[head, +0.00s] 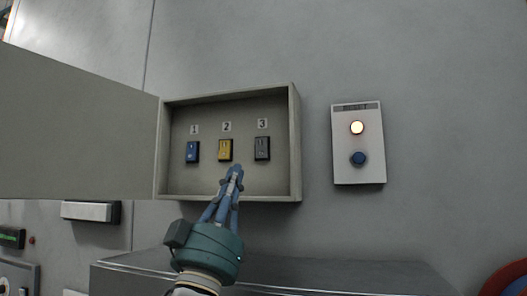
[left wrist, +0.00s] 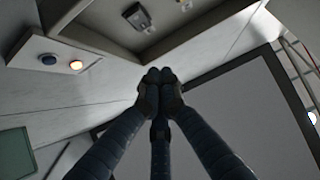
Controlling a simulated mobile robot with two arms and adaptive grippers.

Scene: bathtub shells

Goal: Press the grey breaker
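The grey breaker (head: 262,148) sits under the label 3, on the right inside an open wall box (head: 297,150). To its left are a yellow breaker (head: 225,150) under 2 and a blue breaker (head: 192,151) under 1. My left gripper (head: 236,172) is at the box's lower front, its tips just below the yellow breaker and lower left of the grey one in the head view. In the left wrist view its fingers (left wrist: 158,76) are closed together with nothing between them. A dark breaker, apparently the grey one (left wrist: 137,17), shows above them, apart from the tips. My right gripper is not in view.
The box door (head: 75,130) stands open to the left. A white panel (head: 358,171) with a lit button (head: 357,128) and a blue button (head: 358,158) is on the wall at right. A grey ledge (head: 330,275) lies below the box.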

